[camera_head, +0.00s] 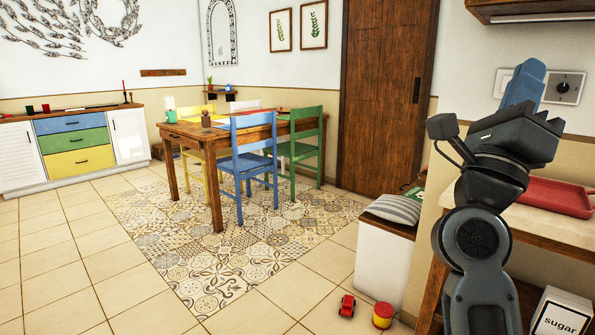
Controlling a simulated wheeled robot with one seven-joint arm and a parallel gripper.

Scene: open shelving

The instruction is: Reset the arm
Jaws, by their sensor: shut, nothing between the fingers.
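My arm rises at the right side of the head view, with a round grey joint below and a dark end above. My gripper (505,135) is at this dark upper end, in front of the wall and above the level of the counter. It is shut and I see nothing held in it. Its fingertips are hard to make out at this angle. A blue piece stands up behind the dark end, and I cannot tell what it belongs to.
A wooden counter with a red tray (555,197) is right beside my arm, with a sugar box (562,312) below. A white bench (382,265), a red toy car (347,306) and a red-yellow toy (382,315) are nearby. A table (195,133) with chairs stands farther off. Floor at left is clear.

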